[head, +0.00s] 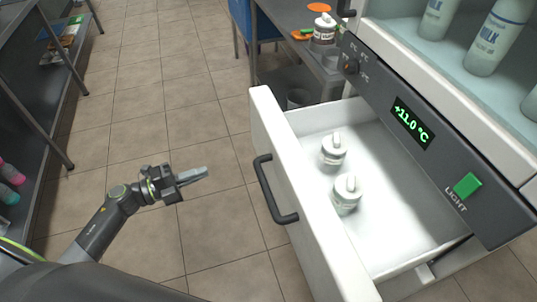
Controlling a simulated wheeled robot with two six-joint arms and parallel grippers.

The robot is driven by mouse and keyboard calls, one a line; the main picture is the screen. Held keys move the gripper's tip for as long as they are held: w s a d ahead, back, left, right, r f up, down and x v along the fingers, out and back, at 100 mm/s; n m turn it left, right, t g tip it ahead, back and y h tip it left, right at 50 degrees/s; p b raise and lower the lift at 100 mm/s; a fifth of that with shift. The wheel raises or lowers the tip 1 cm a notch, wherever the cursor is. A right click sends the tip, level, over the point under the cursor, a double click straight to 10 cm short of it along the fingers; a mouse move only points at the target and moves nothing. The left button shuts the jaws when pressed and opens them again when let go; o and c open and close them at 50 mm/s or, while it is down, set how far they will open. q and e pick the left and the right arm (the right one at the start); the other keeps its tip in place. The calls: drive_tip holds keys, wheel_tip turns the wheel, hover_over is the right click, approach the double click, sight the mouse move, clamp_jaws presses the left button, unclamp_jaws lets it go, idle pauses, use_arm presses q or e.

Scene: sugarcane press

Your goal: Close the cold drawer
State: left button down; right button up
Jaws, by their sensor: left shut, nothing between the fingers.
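The white cold drawer (318,232) stands pulled open from the white cabinet on the right. A dark bar handle (270,190) is on its front face. Two small white capped bottles stand upright inside, one farther back (333,152) and one nearer (346,194). My left gripper (204,174) is shut and empty, out in front of the drawer. It points toward the handle, with a clear gap between them. My right gripper is out of view.
A dark control panel (385,140) above the drawer shows +11.0 °C and a green light button (467,185). Milk bottles (497,35) stand on the shelf above. A metal table (290,15) is behind. The tiled floor (135,80) is clear between the left rack and the drawer.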

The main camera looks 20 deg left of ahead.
use_arm(q)
drive_tip(key=w+d+m+g+p, duration=0.1)
drive_tip(key=w+d, duration=0.2)
drive_tip(key=d, duration=0.3)
drive_tip(key=w+d+r+m+h+p, duration=0.1)
drive_tip(key=w+d, duration=0.3)
drive_tip(key=d, duration=0.3)
drive_tip(key=shift+w+g, duration=0.25)
drive_tip(key=shift+g, duration=0.15)
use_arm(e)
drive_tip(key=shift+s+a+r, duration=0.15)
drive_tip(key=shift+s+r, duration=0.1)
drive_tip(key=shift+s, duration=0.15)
use_arm(q)
drive_tip(key=shift+d+r, duration=0.1)
drive_tip(key=shift+d, duration=0.1)
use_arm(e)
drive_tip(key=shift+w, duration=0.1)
